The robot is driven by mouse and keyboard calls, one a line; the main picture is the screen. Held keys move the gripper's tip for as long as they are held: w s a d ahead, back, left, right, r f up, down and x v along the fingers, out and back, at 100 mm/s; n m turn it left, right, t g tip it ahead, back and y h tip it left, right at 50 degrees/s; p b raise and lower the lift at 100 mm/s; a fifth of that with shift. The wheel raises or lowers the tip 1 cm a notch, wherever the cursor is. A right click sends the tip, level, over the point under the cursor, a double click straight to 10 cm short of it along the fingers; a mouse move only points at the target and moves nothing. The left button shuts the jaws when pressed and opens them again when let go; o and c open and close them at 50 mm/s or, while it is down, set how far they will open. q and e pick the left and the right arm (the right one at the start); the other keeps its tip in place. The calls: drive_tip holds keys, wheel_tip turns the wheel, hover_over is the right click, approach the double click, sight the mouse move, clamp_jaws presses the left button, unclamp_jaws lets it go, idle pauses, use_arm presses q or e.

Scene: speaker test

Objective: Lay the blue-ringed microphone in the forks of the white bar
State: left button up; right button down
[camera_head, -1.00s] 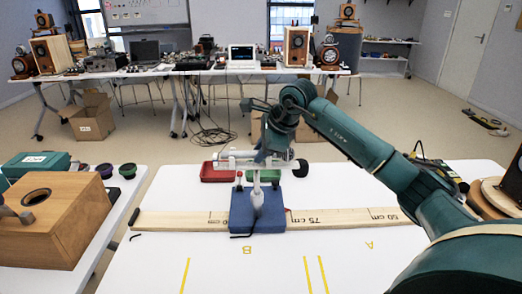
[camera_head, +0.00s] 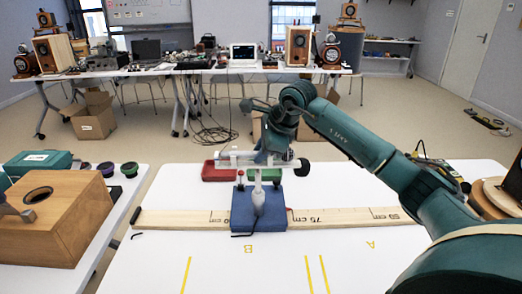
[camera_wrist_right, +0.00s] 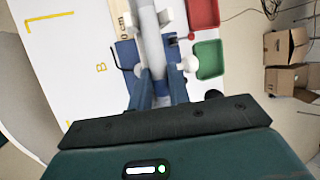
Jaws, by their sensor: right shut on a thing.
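My right gripper (camera_wrist_right: 158,88) is shut on a pale grey cylinder, which I take to be the microphone (camera_wrist_right: 152,45). Blue shows between the fingers. In the head view my right gripper (camera_head: 266,157) is at the white bar (camera_head: 232,159), above a blue block (camera_head: 236,207). White fork-like parts (camera_wrist_right: 190,66) stand close beside the fingers. The cylinder runs along the bar; I cannot tell whether it touches the forks.
A black ball (camera_head: 302,167) sits at the bar's right end. A wooden ruler (camera_head: 340,216) runs across the white table. Red (camera_head: 217,176) and green (camera_head: 262,175) trays lie behind the block. A wooden box (camera_head: 62,235) stands at the left. The near tabletop is clear.

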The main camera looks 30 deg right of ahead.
drive_tip(key=c, duration=1.2)
unclamp_jaws()
drive_tip(key=shift+c, duration=0.2)
drive_tip(key=v, duration=1.3)
drive_tip(key=shift+s, duration=0.1)
